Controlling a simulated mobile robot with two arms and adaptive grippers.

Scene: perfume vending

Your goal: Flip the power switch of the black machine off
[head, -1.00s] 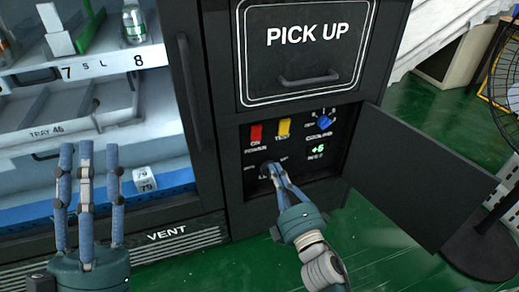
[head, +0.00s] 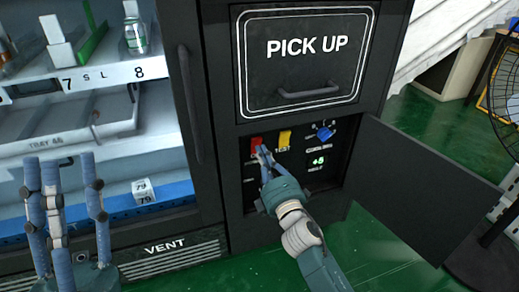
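The black machine (head: 222,70) fills the middle of the head view, with its small control compartment open under the PICK UP flap. The red power switch (head: 256,143) is at the upper left of the control panel. My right gripper (head: 263,152) is in front of the panel with its fingertips at the lower edge of the red switch. The fingers look close together, and they hide the label below it. Whether they touch the switch cannot be told. My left gripper (head: 62,165) is at the lower left with its fingers spread, empty, in front of the display shelves.
A yellow TEST switch (head: 284,138) and a blue knob (head: 324,133) sit right of the red switch. The compartment's door (head: 420,185) stands open to the right. A black fan (head: 508,100) is at the far right. Green floor (head: 370,250) is clear below.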

